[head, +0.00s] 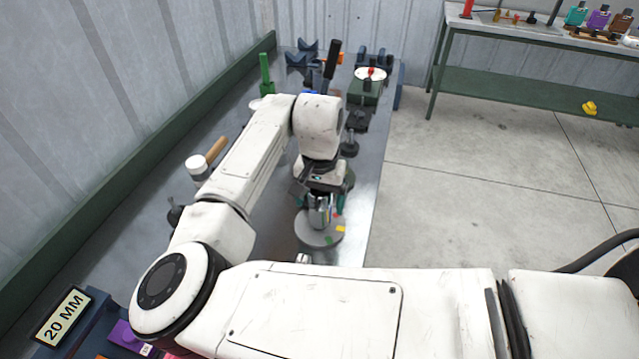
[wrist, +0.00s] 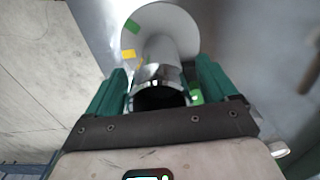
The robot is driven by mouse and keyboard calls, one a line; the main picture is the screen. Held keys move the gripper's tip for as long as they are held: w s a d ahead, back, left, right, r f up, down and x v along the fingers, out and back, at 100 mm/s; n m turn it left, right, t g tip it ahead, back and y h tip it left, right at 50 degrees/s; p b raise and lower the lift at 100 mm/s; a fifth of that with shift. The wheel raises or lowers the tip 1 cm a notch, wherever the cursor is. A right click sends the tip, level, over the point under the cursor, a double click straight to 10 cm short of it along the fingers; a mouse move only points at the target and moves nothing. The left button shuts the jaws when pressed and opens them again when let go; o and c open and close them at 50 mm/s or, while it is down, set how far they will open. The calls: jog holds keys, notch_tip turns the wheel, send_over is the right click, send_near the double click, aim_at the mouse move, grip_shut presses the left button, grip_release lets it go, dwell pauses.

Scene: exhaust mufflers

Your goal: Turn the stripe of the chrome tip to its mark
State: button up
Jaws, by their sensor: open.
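The chrome tip (head: 318,214) is a short shiny tube standing on a round grey disc (head: 308,237) on the bench. Yellow, orange and green patches sit around it. In the wrist view the tip (wrist: 160,72) shows its dark open end towards the camera, with the disc (wrist: 178,18) behind. A green patch (wrist: 133,25), a yellow patch (wrist: 128,54) and another green patch (wrist: 196,97) show there. My gripper (wrist: 162,82) is open, its green fingers on either side of the tip; contact is unclear. It hangs above the disc in the head view (head: 321,203). I cannot make out the stripe.
A mallet (head: 197,164) lies left of my arm on the metal bench. A green post (head: 265,73), a green box (head: 362,92) and dark blocks stand at the far end. A "20 MM" plate (head: 63,317) is near left. Open floor lies right of the bench.

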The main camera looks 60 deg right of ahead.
jog(key=shift+f, duration=0.65)
jog(key=shift+c, duration=0.4)
jog(key=c, duration=1.1)
jog(key=shift+r+p, duration=0.15)
jog(key=shift+p, duration=0.15)
jog(key=shift+c, duration=0.2)
jog(key=shift+n, duration=0.3)
jog(key=shift+n+p, duration=1.2)
jog(key=shift+p, duration=0.15)
jog(key=shift+n+p, duration=1.2)
jog(key=shift+p, duration=0.1)
jog(key=shift+n+p, duration=1.7)
jog(key=shift+p, duration=0.1)
